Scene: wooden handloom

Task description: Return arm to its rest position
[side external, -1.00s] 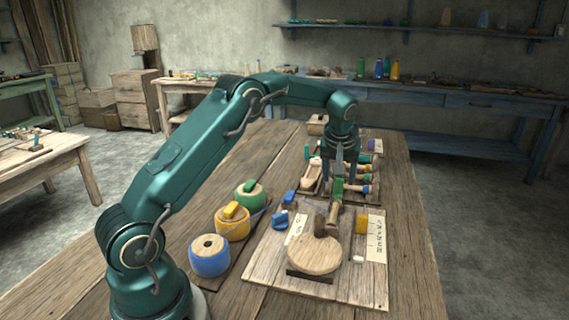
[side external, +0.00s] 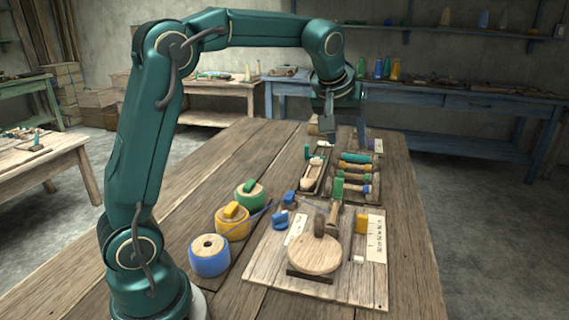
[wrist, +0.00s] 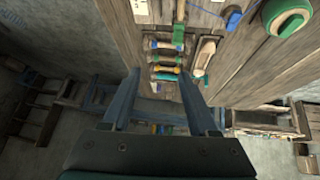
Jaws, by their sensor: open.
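My gripper (side external: 343,125) hangs above the far part of the wooden table, clear of the things on it. In the wrist view my gripper (wrist: 158,98) shows two blue-grey fingers standing apart with nothing held between them. The spools also show past the fingertips in the wrist view (wrist: 166,62). A pale wooden shuttle (side external: 314,172) lies in a tray to their left.
Blue (side external: 210,256), yellow (side external: 232,222) and green (side external: 250,194) thread spools stand at the left. A board with a round wooden disc (side external: 314,255) lies in front, with a yellow block (side external: 361,224) near its right side. The table's front left (side external: 240,295) is bare.

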